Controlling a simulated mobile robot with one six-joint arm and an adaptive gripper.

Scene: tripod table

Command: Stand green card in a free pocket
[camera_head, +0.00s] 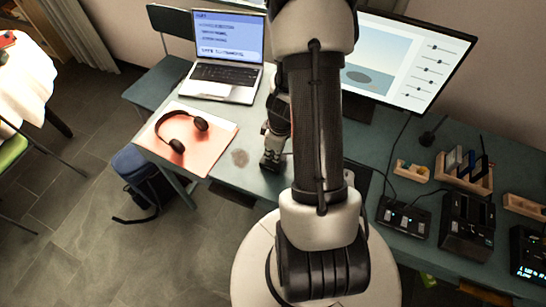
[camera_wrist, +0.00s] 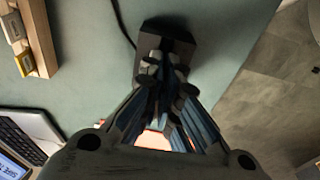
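A wooden rack (camera_head: 465,172) on the right of the desk holds several upright cards, dark, pale and blue, in its pockets. I cannot make out a card that is clearly green. My gripper (camera_head: 268,160) is low over the desk, right of the headphones and partly hidden by my arm. In the wrist view my gripper's fingers (camera_wrist: 164,72) converge to a narrow gap, with nothing visible between them. A black box (camera_wrist: 172,40) lies just beyond the fingertips.
A laptop (camera_head: 226,82), headphones (camera_head: 178,143) on an orange mat (camera_head: 210,150), and a monitor (camera_head: 410,62) occupy the desk. Black devices (camera_head: 467,222) and a small wooden tray (camera_head: 408,174) stand at the right. Cables run across the desk. A chair (camera_head: 160,95) is behind it.

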